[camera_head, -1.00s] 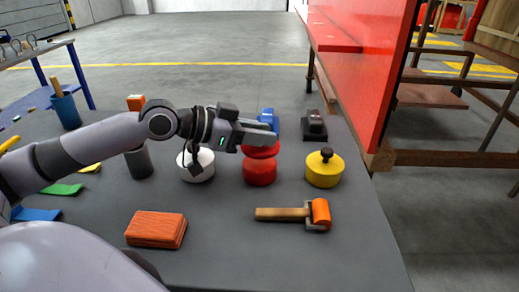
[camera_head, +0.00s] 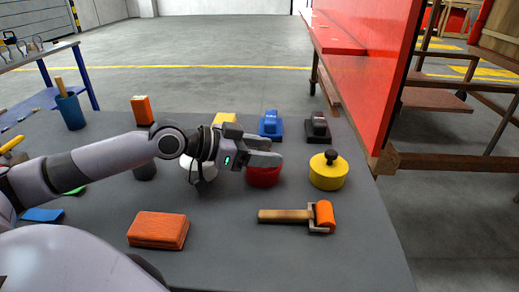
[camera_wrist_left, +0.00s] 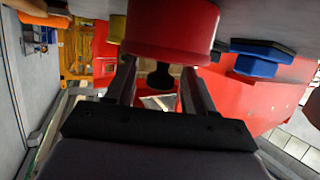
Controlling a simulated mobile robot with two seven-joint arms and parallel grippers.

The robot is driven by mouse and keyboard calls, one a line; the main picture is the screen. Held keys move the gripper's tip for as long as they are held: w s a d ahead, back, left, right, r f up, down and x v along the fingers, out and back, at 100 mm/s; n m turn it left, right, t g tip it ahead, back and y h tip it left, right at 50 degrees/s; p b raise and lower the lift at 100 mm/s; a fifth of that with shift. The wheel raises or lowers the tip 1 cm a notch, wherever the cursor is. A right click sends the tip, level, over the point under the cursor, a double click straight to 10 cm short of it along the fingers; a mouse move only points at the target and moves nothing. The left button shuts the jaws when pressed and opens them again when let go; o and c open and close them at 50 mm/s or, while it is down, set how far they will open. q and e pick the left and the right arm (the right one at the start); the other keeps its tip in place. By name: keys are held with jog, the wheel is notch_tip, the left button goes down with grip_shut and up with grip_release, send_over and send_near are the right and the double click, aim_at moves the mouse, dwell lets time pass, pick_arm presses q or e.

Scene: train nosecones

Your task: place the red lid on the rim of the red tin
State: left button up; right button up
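The red tin (camera_head: 263,178) stands on the dark table, partly covered by my left gripper (camera_head: 278,154) in the head view. In the left wrist view the red tin (camera_wrist_left: 172,18) is upside down at the top. The red lid (camera_wrist_left: 165,48), with a dark knob (camera_wrist_left: 160,76), appears to rest on its rim. My left gripper (camera_wrist_left: 158,72) also shows there, its fingers apart on either side of the knob with gaps visible. In the head view the fingers hide the lid. How evenly the lid is seated is unclear. My right gripper is out of view.
A yellow tin (camera_head: 327,175) with a dark knob stands right of the red tin. A white tin (camera_head: 199,172) is to its left, partly behind my wrist. Blue (camera_head: 270,124) and dark (camera_head: 318,127) items stand behind. A roller (camera_head: 298,215) and orange block (camera_head: 158,229) lie in front.

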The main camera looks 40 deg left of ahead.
aim_at(264, 150)
pick_arm(q)
jog(key=shift+r, duration=0.25)
jog(key=shift+s+a, duration=0.55)
jog(key=shift+a, duration=0.05)
jog(key=shift+s+a+r, duration=0.25)
jog(key=shift+s+r, duration=0.1)
jog(key=shift+s, duration=0.2)
jog(key=shift+s+a+r+p, duration=0.15)
jog(key=shift+s+r+p, duration=0.2)
jog(key=shift+s+p, duration=0.2)
jog(key=shift+p+v, duration=0.65)
jog(key=shift+v, duration=0.35)
jog(key=shift+s+a+r, duration=0.15)
jog(key=shift+s+a, duration=0.05)
jog(key=shift+a, duration=0.15)
jog(key=p+v, duration=0.1)
jog(key=v, duration=0.4)
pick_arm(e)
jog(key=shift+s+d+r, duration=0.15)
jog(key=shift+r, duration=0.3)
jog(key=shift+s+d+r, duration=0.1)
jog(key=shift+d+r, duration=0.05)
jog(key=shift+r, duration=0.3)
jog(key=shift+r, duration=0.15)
